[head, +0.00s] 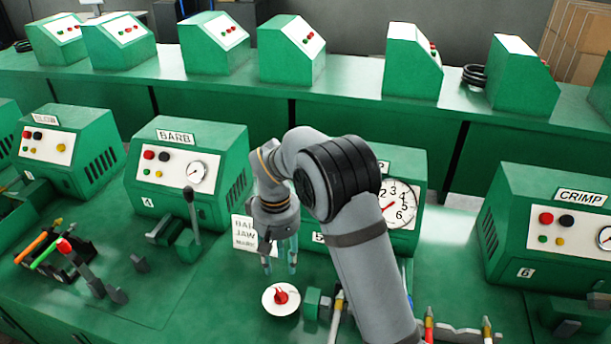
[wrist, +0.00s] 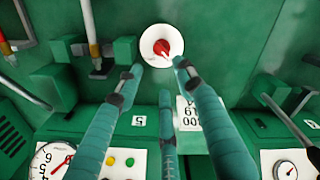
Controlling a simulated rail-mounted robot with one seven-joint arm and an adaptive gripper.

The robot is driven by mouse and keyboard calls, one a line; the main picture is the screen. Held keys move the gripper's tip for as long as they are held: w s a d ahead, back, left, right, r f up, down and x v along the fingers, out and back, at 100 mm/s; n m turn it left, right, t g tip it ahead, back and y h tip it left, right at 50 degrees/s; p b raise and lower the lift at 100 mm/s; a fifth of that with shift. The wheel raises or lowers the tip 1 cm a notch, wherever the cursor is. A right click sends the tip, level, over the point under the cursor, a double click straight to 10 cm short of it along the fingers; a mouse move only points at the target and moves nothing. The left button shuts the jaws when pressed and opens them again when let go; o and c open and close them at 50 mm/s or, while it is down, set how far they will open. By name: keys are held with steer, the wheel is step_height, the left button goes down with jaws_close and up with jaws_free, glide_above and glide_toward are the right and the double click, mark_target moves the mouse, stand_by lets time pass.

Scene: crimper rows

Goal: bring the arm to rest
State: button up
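My arm reaches over the green bench in the head view, with my gripper (head: 280,264) pointing down just behind a white round dish (head: 268,301) that has a small red piece (head: 281,296) on it. In the wrist view my gripper (wrist: 158,80) shows its teal fingers spread apart, with nothing seen between them. The white dish (wrist: 147,46) and red piece (wrist: 162,48) lie beyond the fingertips there. The gap between fingertips and bench is hard to judge.
A BARB machine (head: 190,165) with a lever (head: 191,215) stands left of my gripper. Machine 5, with a large dial (head: 398,204), is partly hidden behind my arm. A CRIMP machine (head: 560,235) stands right. Coloured-handled tools (head: 50,250) lie left. A notice card (head: 243,232) stands close behind my gripper.

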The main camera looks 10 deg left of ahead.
mark_target(282, 291)
step_height(282, 291, down, 12)
steer(key=shift+m, duration=0.3)
stand_by(0.3)
steer(key=shift+r, duration=0.1)
